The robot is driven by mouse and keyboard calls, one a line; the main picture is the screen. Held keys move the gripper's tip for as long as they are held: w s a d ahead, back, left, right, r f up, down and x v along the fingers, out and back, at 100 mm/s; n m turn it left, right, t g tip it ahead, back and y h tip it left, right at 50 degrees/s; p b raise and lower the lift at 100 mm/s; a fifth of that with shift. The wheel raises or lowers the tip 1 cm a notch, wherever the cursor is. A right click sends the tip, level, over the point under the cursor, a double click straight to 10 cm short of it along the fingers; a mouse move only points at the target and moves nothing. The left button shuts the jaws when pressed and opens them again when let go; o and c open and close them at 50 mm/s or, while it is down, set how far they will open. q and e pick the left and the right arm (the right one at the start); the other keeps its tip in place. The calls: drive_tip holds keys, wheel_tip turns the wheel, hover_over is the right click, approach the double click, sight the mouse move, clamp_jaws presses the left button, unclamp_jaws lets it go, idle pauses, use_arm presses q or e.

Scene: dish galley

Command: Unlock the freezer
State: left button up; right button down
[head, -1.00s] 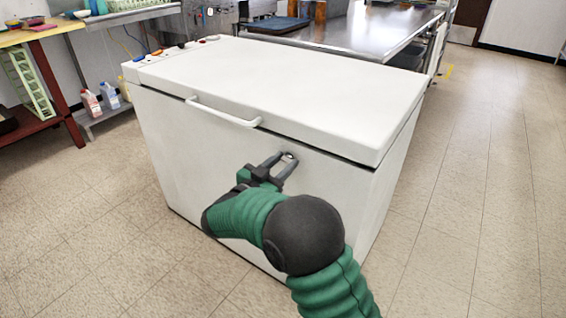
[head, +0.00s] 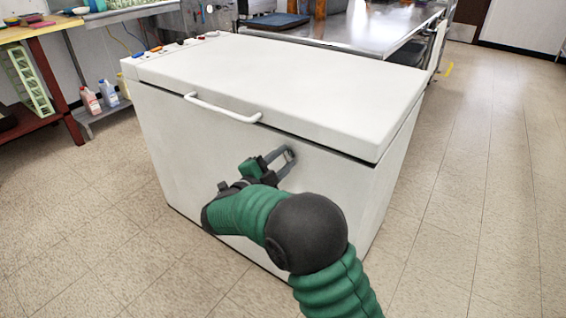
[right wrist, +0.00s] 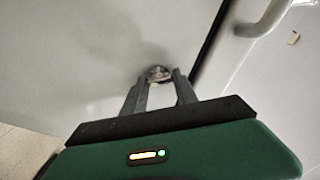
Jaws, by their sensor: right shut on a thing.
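The white chest freezer (head: 255,178) stands in the middle of the head view with its lid (head: 290,88) down. A white bar handle (head: 222,108) is on its front near the top edge; it also shows at the top right of the right wrist view (right wrist: 262,20). A small round metal lock (right wrist: 158,73) is on the front face. My right gripper (head: 290,155) is at the lock, its two fingertips on either side of it and closed on it. In the head view the fingers mostly hide the lock. My left gripper is not in view.
A steel counter (head: 350,35) stands behind the freezer. A red and yellow shelf unit (head: 45,75) and bottles (head: 92,101) are at the left. Tiled floor (head: 470,190) is clear on the right and at the front left.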

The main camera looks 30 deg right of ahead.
drive_tip(key=m+b, duration=0.1)
drive_tip(key=m, duration=0.1)
drive_tip(key=m+b, duration=0.1)
drive_tip(key=m, duration=0.1)
drive_tip(key=m+b, duration=0.2)
drive_tip(key=shift+f, duration=0.3)
drive_tip(key=shift+s, duration=0.1)
idle(0.3)
drive_tip(key=c, duration=1)
unclamp_jaws()
drive_tip(key=shift+o, duration=0.2)
drive_tip(key=shift+r, duration=0.1)
